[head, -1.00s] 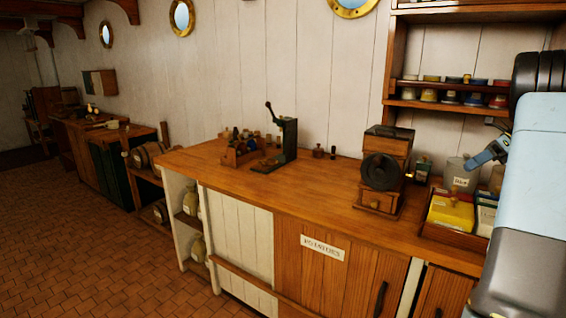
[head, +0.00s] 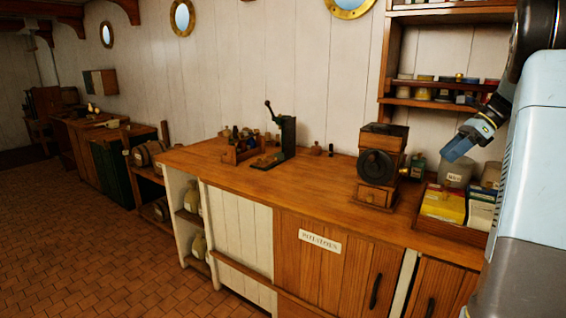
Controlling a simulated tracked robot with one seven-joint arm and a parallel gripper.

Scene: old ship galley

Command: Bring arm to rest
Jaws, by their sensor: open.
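My gripper (head: 459,149) shows at the right of the head view, at the end of my dark arm. It hangs in the air in front of the wall, tilted down to the left. Its blue fingers overlap in this view, so the gap between them is hard to see. It is open, and I see nothing held in it. Behind and below it are a labelled grey canister (head: 455,173) and a tray (head: 429,227) of yellow and white packets. Part of my arm is hidden behind my own pale blue body at the right edge.
A long wooden counter (head: 330,204) runs along the wall. A box-shaped mill (head: 380,166) stands left of my gripper. A green lever press (head: 287,138) stands farther left. A shelf (head: 437,104) with several small jars is just behind my arm. The tiled floor (head: 80,235) at left is clear.

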